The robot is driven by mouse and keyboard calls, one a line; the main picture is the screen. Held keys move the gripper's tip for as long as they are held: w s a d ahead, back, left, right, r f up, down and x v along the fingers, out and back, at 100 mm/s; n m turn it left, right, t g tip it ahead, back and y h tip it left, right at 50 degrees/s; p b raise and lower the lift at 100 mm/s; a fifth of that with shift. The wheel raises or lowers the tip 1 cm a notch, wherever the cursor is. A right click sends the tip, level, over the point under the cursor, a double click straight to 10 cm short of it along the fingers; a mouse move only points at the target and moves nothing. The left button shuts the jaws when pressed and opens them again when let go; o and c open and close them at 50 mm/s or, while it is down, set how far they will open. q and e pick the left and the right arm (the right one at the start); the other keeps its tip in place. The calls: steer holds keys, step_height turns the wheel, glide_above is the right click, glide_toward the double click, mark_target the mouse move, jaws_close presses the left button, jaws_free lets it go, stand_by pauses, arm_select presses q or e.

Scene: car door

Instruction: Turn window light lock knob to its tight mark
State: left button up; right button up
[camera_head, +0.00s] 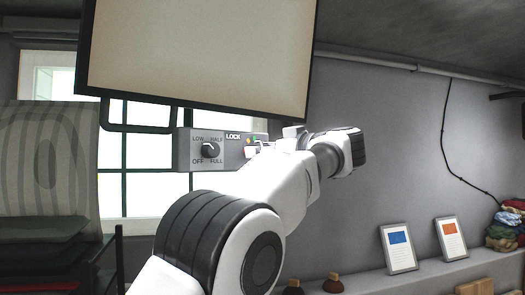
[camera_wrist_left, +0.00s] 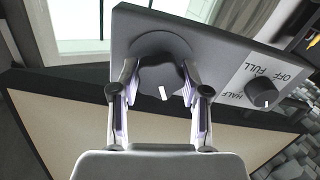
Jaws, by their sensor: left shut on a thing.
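The window light (camera_head: 200,50) is a large pale panel in a dark frame. The grey control box (camera_head: 182,150) hangs below it. The lock knob (camera_wrist_left: 165,76) is dark with a white pointer line, which points toward the bottom of the left wrist view. My left gripper (camera_wrist_left: 160,72) has its two fingers on either side of this knob and is shut on it. In the head view my left gripper (camera_head: 257,148) is small at the box's right end, beside the LOCK label and small coloured marks. It mostly hides the lock knob there. My right gripper is not in view.
A second knob (camera_head: 210,150), marked LOW, HALF, OFF and FULL, sits left of LOCK on the same box. A barred window (camera_head: 145,190) is behind. Two framed cards (camera_head: 398,248) and folded cloths (camera_head: 505,228) are at the right.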

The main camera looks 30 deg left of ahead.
arm_select(q)
steer(key=m, duration=0.5)
steer(key=shift+w+f, duration=0.1)
steer(key=shift+f, duration=0.25)
steer(key=shift+m, duration=0.3)
steer(key=o, duration=1.1)
steer(key=shift+o, duration=0.2)
steer(key=shift+r, duration=0.1)
steer(key=s+d, duration=0.2)
steer(key=d, duration=0.9)
steer(key=shift+s+d, duration=0.15)
steer(key=shift+d, duration=0.25)
steer(key=shift+a, duration=0.2)
